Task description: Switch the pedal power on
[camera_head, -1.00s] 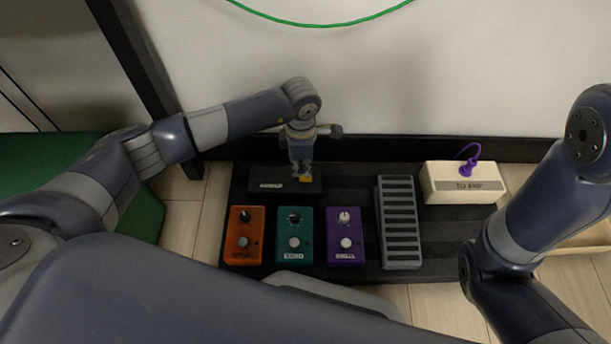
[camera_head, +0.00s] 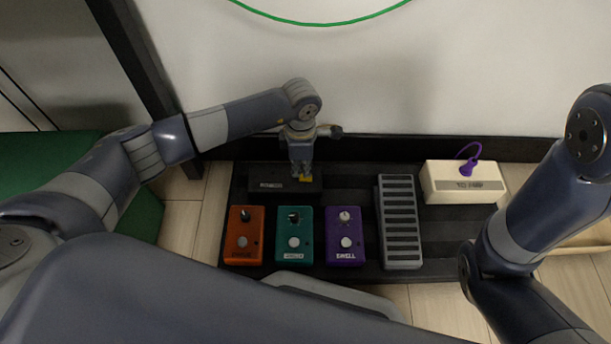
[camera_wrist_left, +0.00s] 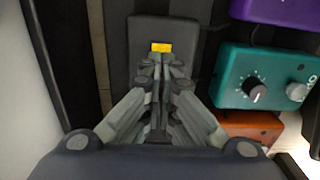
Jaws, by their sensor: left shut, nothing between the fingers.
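My left gripper (camera_head: 302,174) points down over the box, shut and empty. In the left wrist view its fingertips (camera_wrist_left: 160,60) are right beside the yellow switch; whether they touch it I cannot tell. My right arm is at the right of the head view, but its gripper is out of view.
An orange pedal (camera_head: 244,235), a teal pedal (camera_head: 294,235) and a purple pedal (camera_head: 345,236) stand in front of the box. A grey treadle pedal (camera_head: 399,222) and a cream box (camera_head: 462,182) with a purple plug are to the right. A wall is behind.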

